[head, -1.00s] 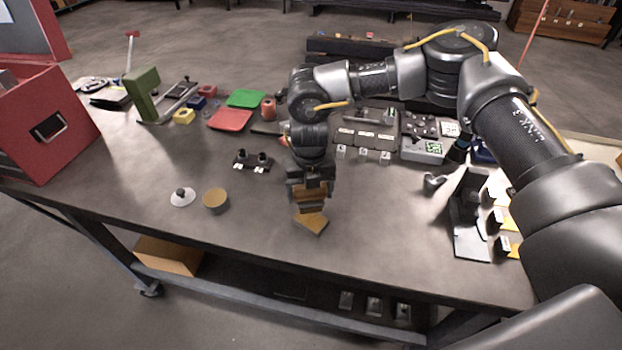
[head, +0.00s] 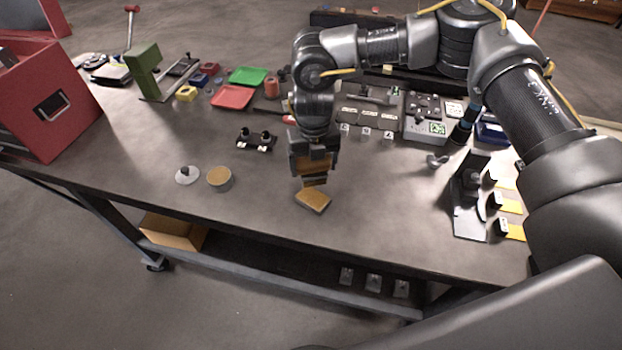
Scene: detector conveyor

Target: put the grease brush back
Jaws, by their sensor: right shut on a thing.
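My right gripper (head: 315,180) points down over the front middle of the bench. It is shut on a wood-coloured piece with dark bands (head: 313,167), which I take to be the grease brush; the fingers hide much of it. A small tan block (head: 313,201) lies flat on the bench just below, and a narrow gap shows between it and the held piece. A round tin with a tan top (head: 219,179) stands to the left, beside a white disc with a dark knob (head: 187,175). My left gripper is out of view.
A black holder with two knobs (head: 256,140) stands behind the tin. A dark upright stand (head: 468,198) is at the right. A red box (head: 48,105) is at the far left. Red (head: 233,97) and green (head: 247,76) trays lie behind. The bench's front middle is mostly clear.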

